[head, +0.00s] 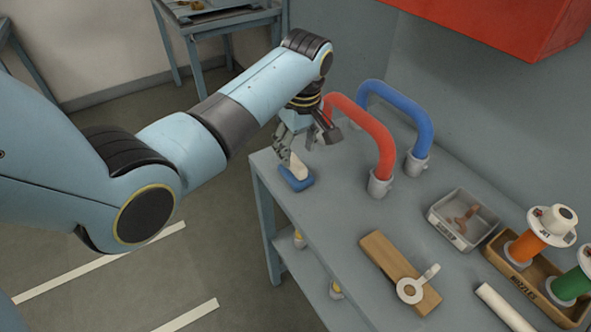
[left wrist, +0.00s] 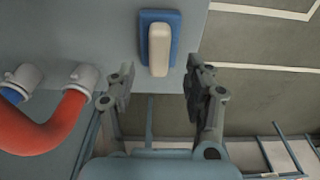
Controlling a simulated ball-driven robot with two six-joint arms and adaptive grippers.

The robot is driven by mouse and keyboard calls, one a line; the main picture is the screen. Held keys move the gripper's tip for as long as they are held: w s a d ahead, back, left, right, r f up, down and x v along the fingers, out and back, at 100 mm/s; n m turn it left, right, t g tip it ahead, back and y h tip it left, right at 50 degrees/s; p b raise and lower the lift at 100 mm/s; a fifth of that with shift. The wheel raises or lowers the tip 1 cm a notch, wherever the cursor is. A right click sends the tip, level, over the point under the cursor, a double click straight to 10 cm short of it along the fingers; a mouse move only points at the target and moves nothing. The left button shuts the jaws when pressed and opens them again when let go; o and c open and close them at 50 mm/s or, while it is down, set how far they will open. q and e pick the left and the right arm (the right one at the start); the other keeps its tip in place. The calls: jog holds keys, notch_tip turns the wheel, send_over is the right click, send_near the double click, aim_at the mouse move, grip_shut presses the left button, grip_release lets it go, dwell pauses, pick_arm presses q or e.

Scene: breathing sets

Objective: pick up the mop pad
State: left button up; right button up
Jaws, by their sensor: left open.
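The mop pad (head: 296,178) is a blue block with a cream-white upper part. It lies on the grey table near the table's left corner. In the left wrist view the mop pad (left wrist: 158,48) sits just beyond the fingertips, roughly in line with the gap between them. My left gripper (head: 298,145) is directly over or beside the pad in the head view, pointing down. In the left wrist view its fingers (left wrist: 158,88) are spread apart with nothing between them. Whether a finger touches the pad I cannot tell. My right gripper is not in view.
A red hose (head: 367,128) and a blue hose (head: 409,113) arch close to the right of my left gripper. A grey bin (head: 437,212), a wooden block (head: 380,250) with a white ring tool (head: 410,291), and a box of spools (head: 528,275) stand nearer the right. Bare tabletop (head: 335,215) lies between.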

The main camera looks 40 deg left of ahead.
aim_at(296, 161)
pick_arm(q)
jog(key=f, duration=0.5)
jog(key=shift+w+a, duration=0.2)
jog(key=shift+a, duration=0.05)
grip_shut()
